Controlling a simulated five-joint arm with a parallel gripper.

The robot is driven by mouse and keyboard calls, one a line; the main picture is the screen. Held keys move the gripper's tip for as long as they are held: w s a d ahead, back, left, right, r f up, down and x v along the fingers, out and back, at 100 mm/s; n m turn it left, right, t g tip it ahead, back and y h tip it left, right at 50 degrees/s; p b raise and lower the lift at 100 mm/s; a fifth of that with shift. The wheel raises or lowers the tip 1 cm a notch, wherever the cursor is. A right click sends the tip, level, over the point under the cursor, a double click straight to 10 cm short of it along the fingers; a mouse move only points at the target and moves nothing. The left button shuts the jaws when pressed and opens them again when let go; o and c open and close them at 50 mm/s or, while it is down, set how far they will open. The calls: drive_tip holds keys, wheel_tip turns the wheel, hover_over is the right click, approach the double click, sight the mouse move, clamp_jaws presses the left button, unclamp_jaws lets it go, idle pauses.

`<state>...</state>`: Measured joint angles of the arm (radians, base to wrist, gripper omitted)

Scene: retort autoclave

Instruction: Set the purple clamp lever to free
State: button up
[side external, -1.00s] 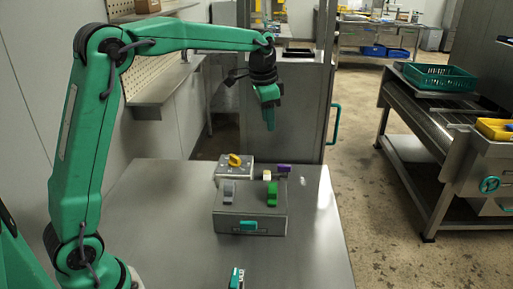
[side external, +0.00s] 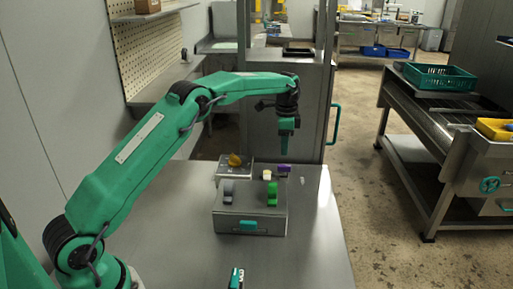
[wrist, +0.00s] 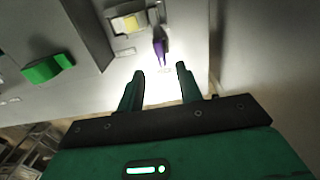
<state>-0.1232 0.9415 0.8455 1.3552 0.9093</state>
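The purple clamp lever (side external: 284,168) sits at the back right of the metal fixture on the table. In the wrist view the purple lever (wrist: 159,47) points toward my gripper, just beyond the fingertips and roughly between them. My gripper (side external: 287,152) points down above the purple lever in the side view, apart from it. In the wrist view my gripper (wrist: 159,70) has its two fingers spread with nothing between them. Which setting the lever is in cannot be read.
Beside the purple lever is a cream-yellow part (side external: 267,175). A small teal-and-black item (side external: 237,278) lies at the front. The table's right side is clear.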

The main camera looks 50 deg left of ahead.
sight(283, 165)
drive_tip(key=shift+f, duration=3.9)
clamp_jaws()
